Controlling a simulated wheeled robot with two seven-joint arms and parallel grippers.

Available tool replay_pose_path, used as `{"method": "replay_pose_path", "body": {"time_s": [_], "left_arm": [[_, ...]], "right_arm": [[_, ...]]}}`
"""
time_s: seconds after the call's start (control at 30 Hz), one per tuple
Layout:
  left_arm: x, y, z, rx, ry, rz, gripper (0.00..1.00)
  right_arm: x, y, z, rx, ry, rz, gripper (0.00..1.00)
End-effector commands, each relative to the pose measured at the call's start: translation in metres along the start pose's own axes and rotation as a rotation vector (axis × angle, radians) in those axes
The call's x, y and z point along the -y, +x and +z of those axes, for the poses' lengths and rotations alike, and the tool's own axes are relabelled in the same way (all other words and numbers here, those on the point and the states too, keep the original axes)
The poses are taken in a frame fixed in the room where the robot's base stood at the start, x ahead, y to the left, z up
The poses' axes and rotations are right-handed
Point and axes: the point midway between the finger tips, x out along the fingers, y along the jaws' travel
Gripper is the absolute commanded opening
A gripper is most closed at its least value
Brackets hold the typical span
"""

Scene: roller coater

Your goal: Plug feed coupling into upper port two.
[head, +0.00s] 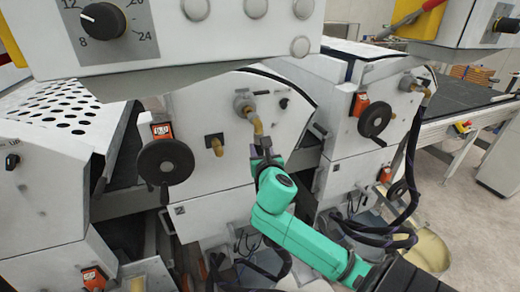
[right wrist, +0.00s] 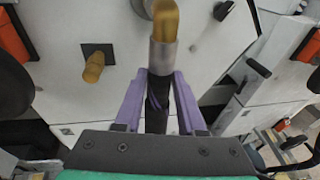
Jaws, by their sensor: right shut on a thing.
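My right gripper (head: 262,152) reaches up to the front panel of the left coating unit. In the right wrist view its purple fingers (right wrist: 161,80) are shut on the feed coupling, a grey sleeve (right wrist: 162,56) with a black hose (right wrist: 157,110) below it. The sleeve stands upright, directly under the downturned end of a brass elbow port (right wrist: 165,22) and seems to meet it; I cannot tell whether it is seated. The same elbow (head: 256,122) shows just above the gripper in the head view. The left gripper is not in view.
A second brass stub (head: 216,146) sits lower left on a black plate. Black handwheels (head: 165,162) (head: 375,119) stick out on both sides. Hoses (head: 400,215) hang from the right unit's elbow. A control box (head: 180,35) overhangs the top.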

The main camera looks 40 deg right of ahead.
Motion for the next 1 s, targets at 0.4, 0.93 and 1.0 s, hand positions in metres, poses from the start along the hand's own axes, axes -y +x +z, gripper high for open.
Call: {"method": "replay_pose_path", "body": {"time_s": [0.4, 0.93, 1.0], "left_arm": [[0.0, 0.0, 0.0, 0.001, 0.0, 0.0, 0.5], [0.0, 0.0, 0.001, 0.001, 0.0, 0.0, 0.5], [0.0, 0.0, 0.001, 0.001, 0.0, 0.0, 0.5]], "right_arm": [[0.0, 0.002, 0.001, 0.003, 0.0, 0.0, 0.0], [-0.002, 0.013, 0.003, 0.003, -0.002, 0.0, 0.0], [-0.003, 0.014, 0.004, 0.004, -0.001, 0.0, 0.0]]}}
